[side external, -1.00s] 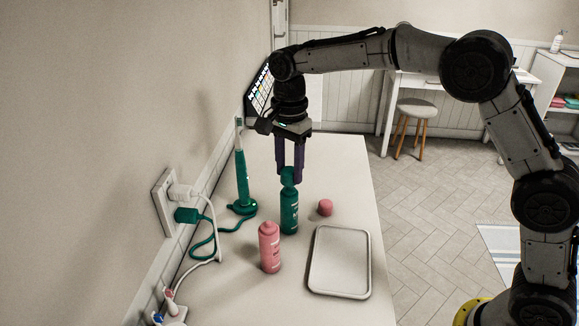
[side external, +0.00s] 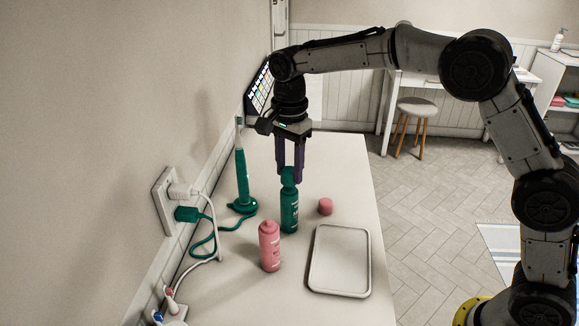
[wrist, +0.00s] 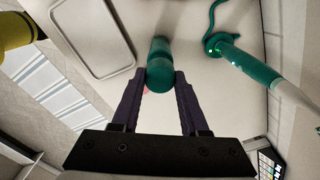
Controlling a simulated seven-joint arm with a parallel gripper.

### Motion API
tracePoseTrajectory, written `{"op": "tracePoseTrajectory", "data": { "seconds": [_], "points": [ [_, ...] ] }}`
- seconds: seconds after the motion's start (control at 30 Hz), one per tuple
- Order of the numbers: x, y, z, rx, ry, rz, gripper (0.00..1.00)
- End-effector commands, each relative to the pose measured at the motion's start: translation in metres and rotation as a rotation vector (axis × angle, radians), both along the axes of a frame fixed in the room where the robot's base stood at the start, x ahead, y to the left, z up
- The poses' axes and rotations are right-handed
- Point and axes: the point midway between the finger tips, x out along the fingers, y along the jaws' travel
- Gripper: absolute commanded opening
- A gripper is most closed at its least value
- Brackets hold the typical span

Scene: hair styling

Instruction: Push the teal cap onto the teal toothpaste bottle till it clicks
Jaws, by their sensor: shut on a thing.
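The teal toothpaste bottle (side external: 289,213) stands upright on the white counter. The teal cap (side external: 288,175) sits at the bottle's top, between the purple fingers of my gripper (side external: 292,178). My gripper points down and is shut on the cap. In the wrist view the cap (wrist: 160,74) is between the fingertips and the bottle (wrist: 160,47) shows beyond it, roughly in line. The cap touches or nearly touches the bottle; I cannot tell whether it is fully seated.
A pink bottle (side external: 270,247) stands in front, left of an empty white tray (side external: 340,291). A pink cap (side external: 325,207) lies to the right. A teal electric toothbrush (side external: 242,178) stands on its charger at left, its cord running to the wall outlet (side external: 166,202).

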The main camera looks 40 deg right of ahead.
Motion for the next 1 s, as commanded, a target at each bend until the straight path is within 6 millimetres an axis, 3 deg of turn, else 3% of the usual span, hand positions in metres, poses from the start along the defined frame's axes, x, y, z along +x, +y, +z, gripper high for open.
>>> {"op": "tracePoseTrajectory", "data": {
  "seconds": [1.0],
  "points": [
    [0.0002,0.0001,-0.007,0.0,0.0,0.0,0.0]
  ]
}}
